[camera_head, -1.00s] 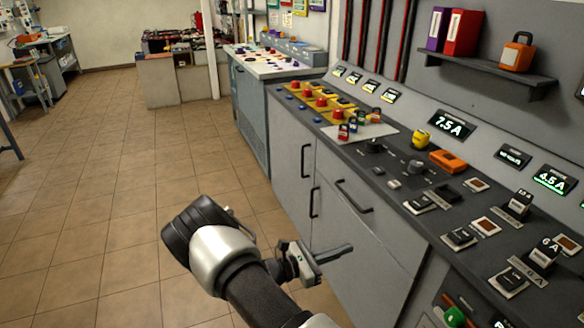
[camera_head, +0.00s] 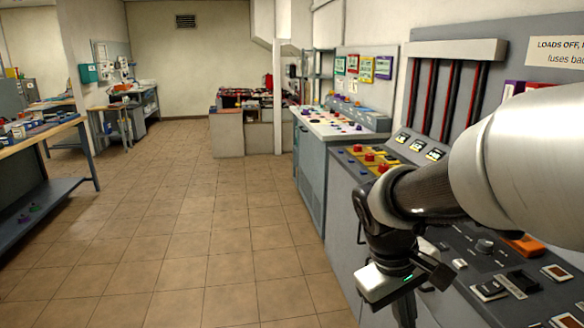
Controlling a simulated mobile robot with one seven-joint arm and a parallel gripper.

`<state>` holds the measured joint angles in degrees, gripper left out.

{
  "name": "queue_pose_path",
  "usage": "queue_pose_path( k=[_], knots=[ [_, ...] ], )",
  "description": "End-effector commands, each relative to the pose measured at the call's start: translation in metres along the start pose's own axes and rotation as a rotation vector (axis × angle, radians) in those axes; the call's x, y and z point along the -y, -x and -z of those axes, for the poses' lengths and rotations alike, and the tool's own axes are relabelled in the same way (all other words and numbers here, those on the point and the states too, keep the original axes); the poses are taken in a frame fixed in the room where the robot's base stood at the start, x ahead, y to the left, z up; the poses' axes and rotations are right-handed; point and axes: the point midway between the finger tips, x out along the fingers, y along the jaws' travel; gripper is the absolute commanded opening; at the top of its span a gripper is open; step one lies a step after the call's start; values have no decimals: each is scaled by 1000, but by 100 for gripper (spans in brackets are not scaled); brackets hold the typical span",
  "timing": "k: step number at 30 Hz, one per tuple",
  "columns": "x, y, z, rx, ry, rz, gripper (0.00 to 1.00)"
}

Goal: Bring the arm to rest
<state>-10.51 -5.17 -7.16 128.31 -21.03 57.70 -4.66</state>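My arm reaches in from the right edge, bent in front of the control console (camera_head: 345,210). My gripper (camera_head: 404,308) hangs at the lower right, pointing down beside the console's front edge. Its pale body with a small green light shows. The fingers are dark and run toward the bottom edge, so I cannot tell whether they are open or shut. I see nothing held in it. The arm hides much of the console top and the panel behind it.
An orange block (camera_head: 524,246) and switches sit on the console near my arm. A second console (camera_head: 312,170) stands beyond it. A workbench (camera_head: 40,150) stands at the left. The tiled floor (camera_head: 190,230) between them is clear.

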Motion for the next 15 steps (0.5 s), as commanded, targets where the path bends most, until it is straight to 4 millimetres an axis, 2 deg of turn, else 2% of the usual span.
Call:
queue_pose_path(
  k=[1, 6, 15],
  knots=[
    [5, 17, -9, -73, -60, 30, 0],
    [24, 52, -30, -247, -208, 113, 0],
    [46, 87, -52, -450, -366, 190, 0]
  ],
)
